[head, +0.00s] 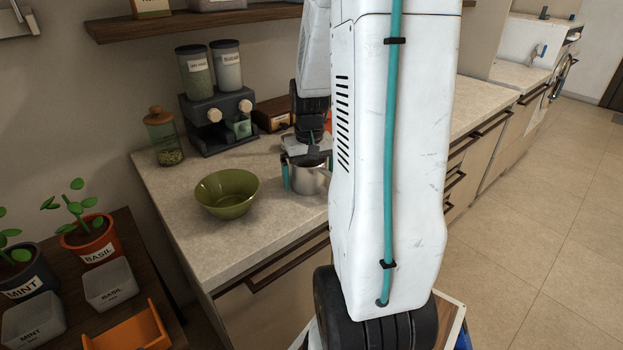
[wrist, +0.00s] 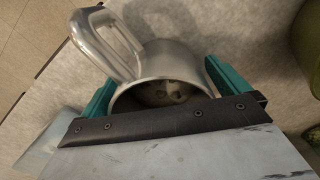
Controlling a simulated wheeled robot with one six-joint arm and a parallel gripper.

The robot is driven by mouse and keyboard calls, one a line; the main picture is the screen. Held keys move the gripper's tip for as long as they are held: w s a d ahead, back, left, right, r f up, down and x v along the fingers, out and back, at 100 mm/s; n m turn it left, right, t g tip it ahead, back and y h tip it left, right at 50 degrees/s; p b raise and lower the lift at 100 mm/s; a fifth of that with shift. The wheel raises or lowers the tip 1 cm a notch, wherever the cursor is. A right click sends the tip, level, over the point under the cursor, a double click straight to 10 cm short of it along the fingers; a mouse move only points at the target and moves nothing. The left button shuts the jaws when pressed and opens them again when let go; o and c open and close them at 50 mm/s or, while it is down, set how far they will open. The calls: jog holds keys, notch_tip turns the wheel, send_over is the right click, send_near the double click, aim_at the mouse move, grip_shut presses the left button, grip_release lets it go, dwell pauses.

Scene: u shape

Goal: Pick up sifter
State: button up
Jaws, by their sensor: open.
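The sifter is a shiny metal cup with a loop handle. In the wrist view the sifter (wrist: 172,62) has its open mouth facing the camera, and its handle reaches to the upper left. My gripper (wrist: 160,88) has one teal finger on each side of the cup, with the jaws open. In the head view the sifter (head: 312,180) stands on the counter, and my gripper (head: 305,176) is over it from above. My arm hides the right part of this area.
A green bowl (head: 227,193) stands on the counter (head: 180,200) left of the sifter. A dispenser with jars (head: 218,118) and a lidded glass jar (head: 163,138) stand behind. A wooden shelf (head: 200,22) runs above. Potted plants are at the lower left.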

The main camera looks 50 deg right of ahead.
jog(key=c, duration=0.9)
jog(key=shift+c, duration=0.2)
jog(key=shift+r, duration=0.15)
